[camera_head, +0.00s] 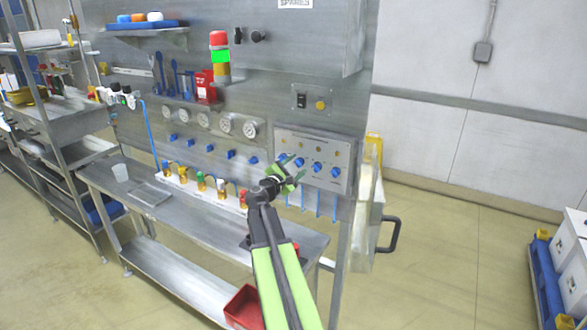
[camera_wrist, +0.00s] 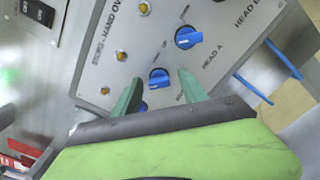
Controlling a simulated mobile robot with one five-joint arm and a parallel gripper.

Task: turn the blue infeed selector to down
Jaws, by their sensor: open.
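A grey panel (camera_head: 325,143) on the upright board carries a row of blue selector knobs. In the wrist view one blue knob (camera_wrist: 159,77) shows between my fingertips, and another blue knob (camera_wrist: 188,38) marked HEAD A sits above right. A further blue knob (camera_wrist: 143,106) is mostly hidden behind my left finger. No infeed label is readable, so I cannot tell for certain which knob is the infeed selector. My gripper (camera_head: 292,169) is open in front of the panel's left half; it also shows in the wrist view (camera_wrist: 160,88). Contact with a knob cannot be told.
Yellow buttons (camera_wrist: 121,56) sit above the knobs. Blue hooks (camera_head: 318,205) hang below the panel. A row of gauges (camera_head: 227,124) is to the left. A steel bench (camera_head: 215,225) with small bottles stands below, and a red bin (camera_head: 244,306) is lower down.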

